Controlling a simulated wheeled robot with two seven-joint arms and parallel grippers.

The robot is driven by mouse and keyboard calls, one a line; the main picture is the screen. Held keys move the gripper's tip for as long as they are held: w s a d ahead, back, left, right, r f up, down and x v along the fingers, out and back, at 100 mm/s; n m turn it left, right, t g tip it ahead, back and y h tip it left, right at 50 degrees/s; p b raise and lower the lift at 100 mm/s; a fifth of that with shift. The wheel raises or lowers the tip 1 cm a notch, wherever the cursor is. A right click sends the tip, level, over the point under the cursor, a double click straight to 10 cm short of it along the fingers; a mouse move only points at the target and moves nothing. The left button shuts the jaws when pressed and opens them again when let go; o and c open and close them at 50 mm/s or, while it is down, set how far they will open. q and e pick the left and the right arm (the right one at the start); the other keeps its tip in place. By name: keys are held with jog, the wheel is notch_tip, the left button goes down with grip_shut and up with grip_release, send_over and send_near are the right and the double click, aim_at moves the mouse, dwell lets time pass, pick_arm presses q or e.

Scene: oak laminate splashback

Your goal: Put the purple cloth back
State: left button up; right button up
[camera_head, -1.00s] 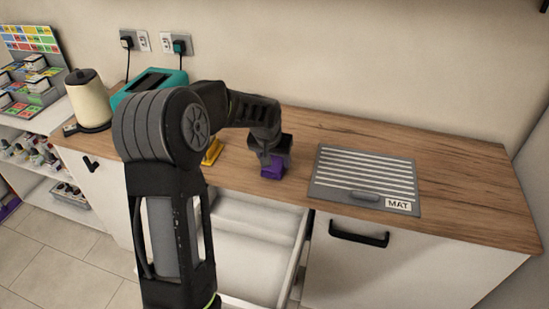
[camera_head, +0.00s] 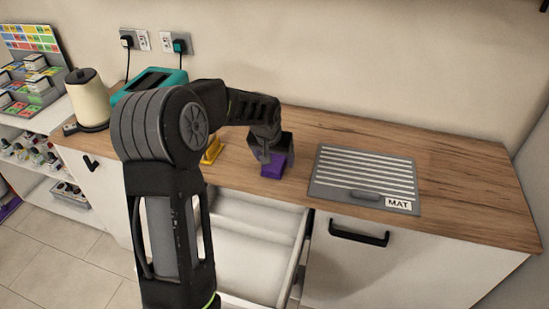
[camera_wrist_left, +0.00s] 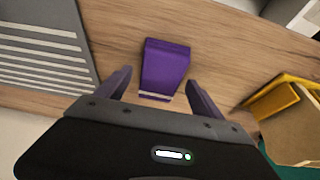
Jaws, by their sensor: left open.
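The purple cloth (camera_head: 272,170) is a small folded block on the wooden counter, near its front edge and left of the mat. In the left wrist view the cloth (camera_wrist_left: 165,67) lies just ahead of and between my open fingers. My left gripper (camera_head: 272,155) is over the cloth from above and open; in the left wrist view its two fingers (camera_wrist_left: 156,88) stand apart, with a gap to the cloth on each side. The gripper hides part of the cloth in the head view. My right gripper is not in view.
The grey striped mat (camera_head: 364,172) lies right of the cloth. An open white drawer (camera_head: 262,262) is below the counter. A yellow object (camera_head: 213,150), a teal toaster (camera_head: 150,84) and a cream kettle (camera_head: 88,99) stand to the left. The counter's right end is clear.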

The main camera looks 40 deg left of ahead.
pick_arm(q)
jog(key=v, duration=1.1)
jog(key=shift+s+r+b, duration=0.2)
jog(key=shift+r+b, duration=0.1)
jog(key=shift+b, duration=0.1)
